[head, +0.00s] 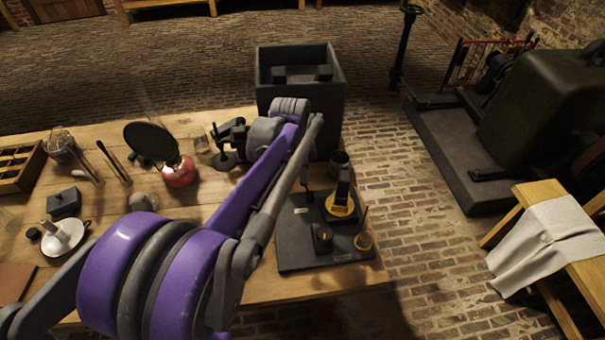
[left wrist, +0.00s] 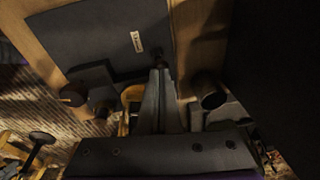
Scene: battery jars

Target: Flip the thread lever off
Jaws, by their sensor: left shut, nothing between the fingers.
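The dark control board (head: 295,250) lies at the table's right end. A white label reading roughly "Thread" (left wrist: 137,41) is on it; in the head view the label (head: 300,210) is tiny. My left gripper (head: 307,185) is partly hidden behind my purple arm. In the left wrist view its narrow grey fingers (left wrist: 160,72) are together and empty. A small dark stub, seemingly the thread lever (left wrist: 160,57), is right at the fingertips; I cannot tell whether they touch or how the lever is set. My right gripper is not in view.
On the board are a brass disc (head: 341,209) with a dark upright piece, a square dark knob (head: 322,238) and a small brass pot (head: 363,242). A dark cup (head: 339,160) and a tall dark bin (head: 330,100) stand behind.

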